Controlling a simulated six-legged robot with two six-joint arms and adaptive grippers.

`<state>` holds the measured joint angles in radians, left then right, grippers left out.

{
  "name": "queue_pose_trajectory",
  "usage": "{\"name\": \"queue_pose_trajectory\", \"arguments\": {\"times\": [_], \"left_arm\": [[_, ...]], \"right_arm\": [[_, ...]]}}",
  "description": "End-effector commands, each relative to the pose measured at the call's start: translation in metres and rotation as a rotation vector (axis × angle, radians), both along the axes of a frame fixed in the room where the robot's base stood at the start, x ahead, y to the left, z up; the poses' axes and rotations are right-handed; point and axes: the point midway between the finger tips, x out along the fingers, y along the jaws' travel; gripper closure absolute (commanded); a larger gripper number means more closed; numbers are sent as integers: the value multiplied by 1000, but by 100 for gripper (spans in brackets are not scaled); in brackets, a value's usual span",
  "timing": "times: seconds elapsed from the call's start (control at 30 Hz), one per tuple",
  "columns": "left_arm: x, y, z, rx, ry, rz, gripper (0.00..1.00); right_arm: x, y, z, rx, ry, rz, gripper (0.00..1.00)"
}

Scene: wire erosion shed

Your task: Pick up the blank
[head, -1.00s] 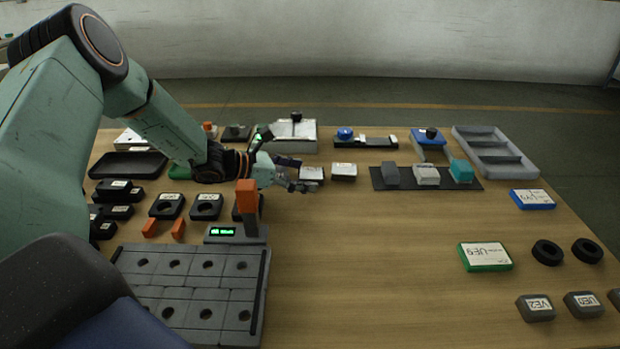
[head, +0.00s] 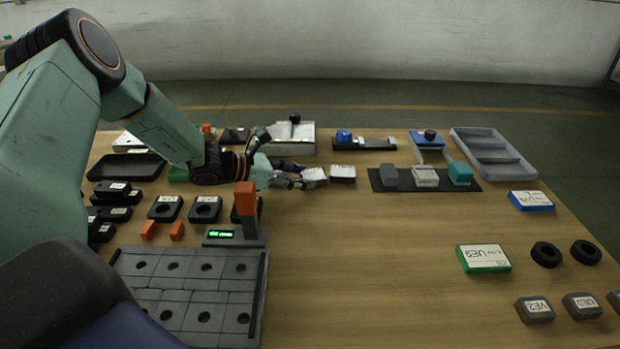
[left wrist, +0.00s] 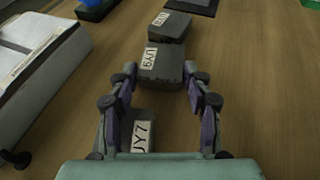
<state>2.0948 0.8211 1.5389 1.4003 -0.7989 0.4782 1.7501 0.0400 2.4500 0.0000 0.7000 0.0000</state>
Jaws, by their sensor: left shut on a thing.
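My left gripper (head: 298,178) is at the middle back of the table, its fingers shut on a small grey blank with a white label on top (head: 314,174). In the left wrist view this blank (left wrist: 164,65) sits between the fingertips (left wrist: 160,78). In the head view it looks slightly turned. I cannot tell whether it is clear of the table. A second similar blank (head: 343,172) lies just to its right; it also shows beyond the held one in the left wrist view (left wrist: 170,26). A third blank marked JY7 (left wrist: 141,132) lies under the palm, partly hidden.
A black mat (head: 408,187) with several blocks lies to the right. A grey compartment tray (head: 494,146) is at the back right. A grey fixture plate with holes (head: 190,268) and an orange-topped post (head: 246,200) stand nearer. The table's middle front is clear.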

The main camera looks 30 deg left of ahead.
Motion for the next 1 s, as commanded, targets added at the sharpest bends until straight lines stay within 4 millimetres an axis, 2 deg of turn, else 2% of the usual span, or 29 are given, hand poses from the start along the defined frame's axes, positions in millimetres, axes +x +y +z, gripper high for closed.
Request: {"name": "queue_pose_trajectory", "arguments": {"times": [0.1,0.43,0.57,0.8,1.0], "left_arm": [[0,0,-1,0,1,0,100],[1,0,6,-2,-2,0,100],[1,0,26,-1,-5,0,100],[1,0,74,-2,-6,0,100],[1,0,97,-2,-4,0,100]], "right_arm": [[0,0,0,0,0,0,60],[0,0,2,0,0,0,60],[0,0,11,0,0,0,60],[0,0,31,0,0,0,60],[0,0,41,0,0,0,60]]}}
